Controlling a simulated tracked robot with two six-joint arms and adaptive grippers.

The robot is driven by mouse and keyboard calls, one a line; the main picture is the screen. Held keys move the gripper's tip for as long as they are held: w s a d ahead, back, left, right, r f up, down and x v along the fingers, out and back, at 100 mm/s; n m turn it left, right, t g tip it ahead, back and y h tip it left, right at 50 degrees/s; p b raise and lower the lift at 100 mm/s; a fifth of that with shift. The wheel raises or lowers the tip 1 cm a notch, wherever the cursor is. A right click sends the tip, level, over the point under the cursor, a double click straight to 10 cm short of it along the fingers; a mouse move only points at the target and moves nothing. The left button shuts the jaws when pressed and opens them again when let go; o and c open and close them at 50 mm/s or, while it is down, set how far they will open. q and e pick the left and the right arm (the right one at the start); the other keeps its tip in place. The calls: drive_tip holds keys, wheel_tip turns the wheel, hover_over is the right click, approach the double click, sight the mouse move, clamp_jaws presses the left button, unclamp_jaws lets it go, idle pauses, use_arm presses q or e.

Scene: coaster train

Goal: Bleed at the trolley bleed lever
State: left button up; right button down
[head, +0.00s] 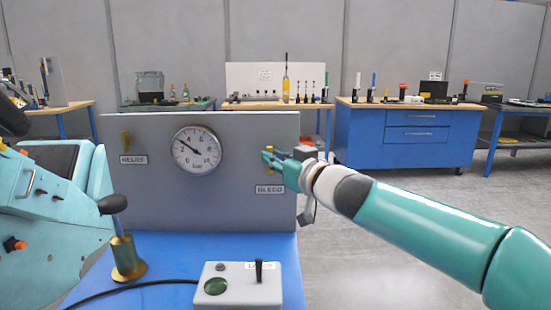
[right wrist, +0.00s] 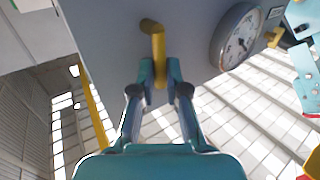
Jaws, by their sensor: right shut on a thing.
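The yellow bleed lever (right wrist: 158,45) sticks out of the grey panel (head: 230,215) above the BLEED label (head: 269,189). My right gripper (head: 269,158) is at the lever in the head view and hides most of it. In the right wrist view my right gripper (right wrist: 159,78) is shut on the lever, with one finger on each side. The round gauge (head: 196,150) left of it has its needle pointing up and left, near the 2. A second yellow lever (head: 126,141) stands above the RELIEF label (head: 133,160). My left gripper is not in view.
A grey control box (head: 236,287) with a small black lever sits on the blue trolley top (head: 180,245). A black-knobbed lever (head: 113,205) on a brass base stands at left, near a teal car body (head: 45,230). Workbenches (head: 395,135) line the back; floor at right is open.

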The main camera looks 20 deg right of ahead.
drive_tip(key=n+g+p, duration=0.1)
drive_tip(key=p, duration=0.2)
drive_tip(key=a+n+g+h+p, duration=0.1)
drive_tip(key=p, duration=0.3)
drive_tip(key=a+n+p, duration=0.1)
drive_tip(key=n+p, duration=0.1)
drive_tip(key=p, duration=0.1)
drive_tip(key=shift+w+r+g+h, duration=0.3)
drive_tip(key=shift+g, duration=0.1)
drive_tip(key=shift+w+a+f+n+g+h+p, duration=0.1)
drive_tip(key=shift+a+n+g+h+p, duration=0.15)
drive_tip(key=shift+p, duration=0.2)
drive_tip(key=shift+a+f+n+g+h+p, duration=0.15)
drive_tip(key=shift+n+h+p, duration=0.1)
drive_tip(key=shift+n+p, duration=0.15)
drive_tip(key=shift+w+a+f+n+g+h+p, duration=0.1)
drive_tip(key=shift+a+f+n+g+h+p, duration=0.1)
drive_tip(key=shift+a+n+g+h+p, duration=0.25)
drive_tip(key=n+h, duration=0.1)
drive_tip(key=a+f+n+g+h, duration=0.1)
drive_tip(key=shift+w+f+n, duration=0.2)
drive_tip(key=shift+n, duration=0.2)
drive_tip(key=shift+w+a+f+n+g+h+p, duration=0.15)
drive_tip(key=shift+f+n+g+h+p, duration=0.25)
drive_tip(key=shift+n+h, duration=0.25)
drive_tip(key=shift+s+a+f+n+g+h+p, duration=0.1)
drive_tip(key=shift+f+n+g+h+p, duration=0.25)
drive_tip(key=shift+h, duration=0.45)
drive_tip(key=shift+f, duration=0.1)
